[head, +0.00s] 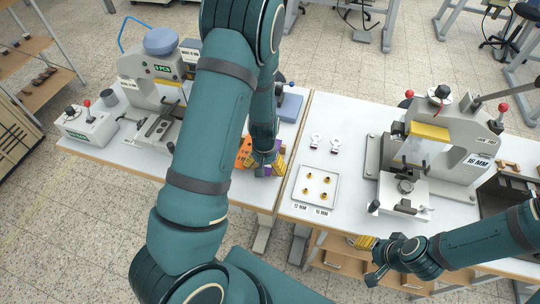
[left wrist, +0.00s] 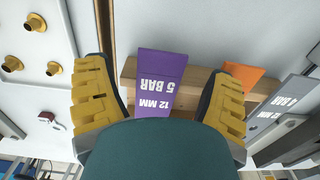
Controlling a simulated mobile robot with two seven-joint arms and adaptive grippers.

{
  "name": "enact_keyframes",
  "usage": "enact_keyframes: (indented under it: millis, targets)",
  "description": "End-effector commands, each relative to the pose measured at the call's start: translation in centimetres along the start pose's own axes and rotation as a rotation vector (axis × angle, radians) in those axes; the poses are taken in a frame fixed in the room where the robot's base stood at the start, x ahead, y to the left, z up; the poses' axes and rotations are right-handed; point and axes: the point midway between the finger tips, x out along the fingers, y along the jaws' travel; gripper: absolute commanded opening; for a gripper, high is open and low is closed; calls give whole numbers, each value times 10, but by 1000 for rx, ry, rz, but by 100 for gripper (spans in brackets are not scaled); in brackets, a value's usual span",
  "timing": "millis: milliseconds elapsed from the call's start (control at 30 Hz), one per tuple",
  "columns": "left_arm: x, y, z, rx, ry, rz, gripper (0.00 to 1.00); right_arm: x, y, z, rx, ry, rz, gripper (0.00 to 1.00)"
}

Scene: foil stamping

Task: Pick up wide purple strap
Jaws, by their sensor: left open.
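The wide purple strap (left wrist: 160,72), printed "12 MM 5 BAR", lies across a light wooden bar in the left wrist view. My left gripper (left wrist: 163,95) is open, with one yellow-padded finger on each side of the strap and gaps between. The strap's near end is hidden behind my gripper's body. In the head view my left gripper (head: 265,165) is low at the near part of the left table, mostly covering the straps. My right gripper (head: 366,256) is at the front edge of the right table, away from the straps; its opening is unclear.
An orange strap (left wrist: 240,72) and a grey strap (left wrist: 275,120) lie to the right of the purple one on the wooden bar (left wrist: 200,77). A white tray with brass pieces (head: 300,186) stands on the right table. Stamping presses (head: 455,145) stand on both tables.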

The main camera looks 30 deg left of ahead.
Motion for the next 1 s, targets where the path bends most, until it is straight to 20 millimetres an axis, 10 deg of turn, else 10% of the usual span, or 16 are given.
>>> enact_keyframes:
  millis: [667,800,1000]
  targets:
    - [5,0,0,0,0,0,83,3,1,0,0,0,0,47]
    - [5,0,0,0,0,0,41,3,1,0,0,0,0,47]
    - [5,0,0,0,0,-1,21,3,1,0,0,0,0,47]
